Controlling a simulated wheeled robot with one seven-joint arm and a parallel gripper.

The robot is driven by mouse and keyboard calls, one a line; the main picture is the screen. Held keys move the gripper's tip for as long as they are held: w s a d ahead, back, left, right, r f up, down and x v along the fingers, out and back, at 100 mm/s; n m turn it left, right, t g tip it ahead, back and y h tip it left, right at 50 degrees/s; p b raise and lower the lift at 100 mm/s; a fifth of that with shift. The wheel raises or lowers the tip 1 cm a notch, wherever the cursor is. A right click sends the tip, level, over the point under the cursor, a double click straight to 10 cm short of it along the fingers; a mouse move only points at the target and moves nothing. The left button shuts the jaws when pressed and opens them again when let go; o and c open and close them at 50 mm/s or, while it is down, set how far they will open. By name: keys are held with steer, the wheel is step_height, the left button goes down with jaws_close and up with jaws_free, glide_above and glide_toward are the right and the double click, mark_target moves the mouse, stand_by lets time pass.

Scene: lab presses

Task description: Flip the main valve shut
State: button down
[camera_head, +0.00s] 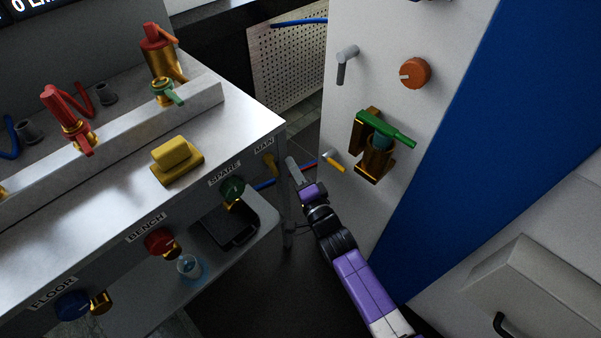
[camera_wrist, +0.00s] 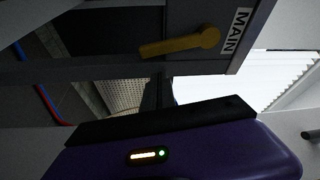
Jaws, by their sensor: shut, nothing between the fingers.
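The main valve is a yellow lever (camera_head: 269,164) under the MAIN label (camera_head: 264,147) at the bench's right front corner. In the wrist view the yellow lever (camera_wrist: 180,44) has its round pivot beside the MAIN label (camera_wrist: 236,32). My gripper (camera_head: 292,168) is shut and empty, just right of the lever in the head view. In the wrist view the closed dark fingers (camera_wrist: 158,90) end below the lever's arm in the picture. I cannot tell whether they touch it.
Green SPARE (camera_head: 232,188), red BENCH (camera_head: 159,241) and blue FLOOR (camera_head: 72,304) valves line the bench front. A white panel (camera_head: 345,110) with a green-handled valve (camera_head: 385,128) and a small yellow lever (camera_head: 334,162) stands close on the right. A black tray (camera_head: 226,230) sits on the lower shelf.

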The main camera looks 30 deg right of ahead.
mark_target(278, 173)
steer(key=shift+s+a+f, duration=0.15)
steer(key=shift+s+a, duration=0.05)
steer(key=shift+a, duration=0.4)
steer(key=shift+s+a+f, duration=0.1)
steer(key=shift+s+a, duration=0.1)
steer(key=shift+a, duration=0.35)
steer(key=shift+a, duration=0.1)
steer(key=shift+s+a+f+m+b, duration=0.15)
steer(key=shift+a+f+m+b, duration=0.05)
steer(key=shift+a+m, duration=0.2)
steer(key=shift+s+a+f+m+b, duration=0.1)
steer(key=shift+a+f+m+b, duration=0.05)
steer(key=shift+a+m, duration=0.2)
